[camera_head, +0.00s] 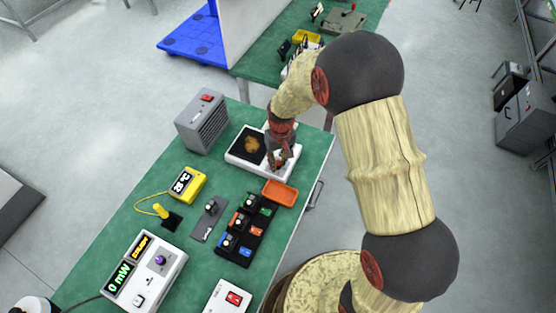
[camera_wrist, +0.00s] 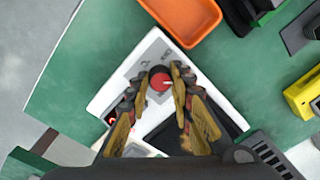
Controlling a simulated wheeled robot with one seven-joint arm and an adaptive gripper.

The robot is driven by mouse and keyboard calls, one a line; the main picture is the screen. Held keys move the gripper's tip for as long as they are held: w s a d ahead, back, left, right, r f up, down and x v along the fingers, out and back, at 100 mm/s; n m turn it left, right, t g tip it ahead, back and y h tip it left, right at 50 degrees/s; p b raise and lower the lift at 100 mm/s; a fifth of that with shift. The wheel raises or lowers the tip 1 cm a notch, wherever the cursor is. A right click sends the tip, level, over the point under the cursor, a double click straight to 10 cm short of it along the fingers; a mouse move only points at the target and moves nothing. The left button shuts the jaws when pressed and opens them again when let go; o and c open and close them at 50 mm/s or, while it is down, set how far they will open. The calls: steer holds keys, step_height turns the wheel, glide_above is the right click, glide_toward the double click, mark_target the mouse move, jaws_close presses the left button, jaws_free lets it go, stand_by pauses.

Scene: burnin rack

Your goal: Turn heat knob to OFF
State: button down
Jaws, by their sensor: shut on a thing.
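The heat knob (camera_wrist: 162,82) is a round red knob on the white panel of a hot plate (camera_wrist: 150,55). My gripper (camera_wrist: 158,77) has one finger on each side of the knob and is shut on it. A pale mark shows on the knob; the panel print is too small to read. A small orange-red light (camera_wrist: 111,118) glows on the panel beside my left finger. In the head view the hot plate (camera_head: 236,160) has a black top with an orange-brown patch, and my gripper (camera_head: 278,160) covers the knob.
An orange tray (camera_head: 279,193) lies just in front of the hot plate. A grey vented box (camera_head: 203,121) stands behind it to the left. A yellow temperature meter (camera_head: 188,184), a black rack of coloured modules (camera_head: 245,230) and a power meter (camera_head: 146,272) stand on the green bench.

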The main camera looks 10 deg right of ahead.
steer(key=n, duration=0.4)
steer(key=shift+w+n+p, duration=0.1)
steer(key=shift+n+p, duration=0.2)
steer(key=shift+p, duration=0.05)
steer(key=n, duration=0.3)
steer(key=shift+n, duration=0.4)
steer(key=n+p, duration=0.1)
steer(key=n, duration=0.2)
steer(key=shift+a, duration=0.1)
steer(key=shift+n+h+p, duration=0.3)
steer(key=shift+n, duration=1.7)
steer(key=c, duration=1.5)
jaws_free()
steer(key=shift+c, duration=0.2)
